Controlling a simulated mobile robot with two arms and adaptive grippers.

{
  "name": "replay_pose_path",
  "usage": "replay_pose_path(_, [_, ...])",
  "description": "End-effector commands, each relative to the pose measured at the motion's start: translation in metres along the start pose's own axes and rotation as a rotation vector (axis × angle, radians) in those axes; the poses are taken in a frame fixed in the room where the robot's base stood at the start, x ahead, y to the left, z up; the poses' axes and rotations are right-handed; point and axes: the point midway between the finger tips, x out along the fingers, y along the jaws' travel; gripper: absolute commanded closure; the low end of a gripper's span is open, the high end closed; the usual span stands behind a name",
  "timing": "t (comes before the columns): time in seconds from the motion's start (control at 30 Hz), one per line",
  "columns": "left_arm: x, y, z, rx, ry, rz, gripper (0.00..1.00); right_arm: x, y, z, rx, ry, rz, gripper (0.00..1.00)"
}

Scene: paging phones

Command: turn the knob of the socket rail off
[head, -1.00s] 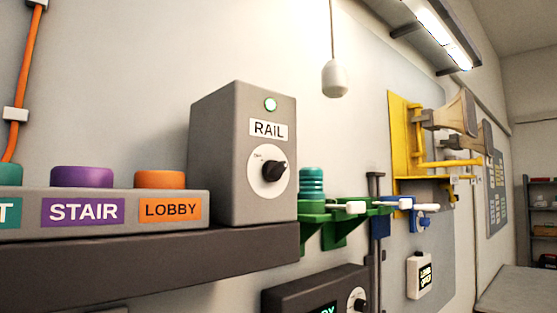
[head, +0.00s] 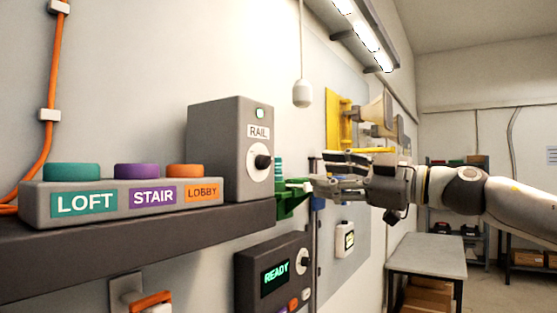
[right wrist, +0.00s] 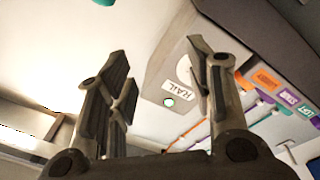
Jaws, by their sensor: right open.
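The grey RAIL box (head: 218,150) stands on a dark shelf, with a black knob (head: 262,162) on a white dial on its front face. A small lamp (head: 260,113) sits above the RAIL label and looks pale; in the right wrist view the lamp (right wrist: 168,102) looks greenish white. My right gripper (head: 320,170) is open and empty, to the right of the knob and apart from it, fingers pointing left. In the right wrist view the open fingers (right wrist: 158,52) are in front of the box, and I cannot make out the knob there. My left gripper is not in view.
A button box with LOFT (head: 85,202), STAIR and LOBBY labels stands left of the RAIL box. A green bracket (head: 290,197) lies just below my right gripper. A dark READY panel (head: 272,275) hangs below the shelf.

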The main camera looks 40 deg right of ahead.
Motion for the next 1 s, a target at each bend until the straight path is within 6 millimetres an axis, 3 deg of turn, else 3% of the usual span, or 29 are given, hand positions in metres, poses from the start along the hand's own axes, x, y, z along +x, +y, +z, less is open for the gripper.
replay_pose_path(0.03, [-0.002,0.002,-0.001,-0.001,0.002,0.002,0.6,-0.008,-0.009,-0.023,-0.027,-0.015,-0.022,0.52])
replay_pose_path(0.1, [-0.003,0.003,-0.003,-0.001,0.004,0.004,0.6,-0.015,-0.02,-0.042,-0.039,-0.033,-0.047,0.52])
replay_pose_path(0.2, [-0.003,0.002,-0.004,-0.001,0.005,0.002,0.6,-0.023,-0.032,-0.058,-0.047,-0.056,-0.068,0.52])
replay_pose_path(0.37, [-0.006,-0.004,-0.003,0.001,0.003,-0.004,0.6,-0.024,-0.039,-0.065,-0.048,-0.071,-0.082,0.52])
replay_pose_path(1.0, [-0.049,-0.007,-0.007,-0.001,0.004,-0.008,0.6,0.063,-0.044,-0.06,-0.047,-0.071,-0.082,0.52])
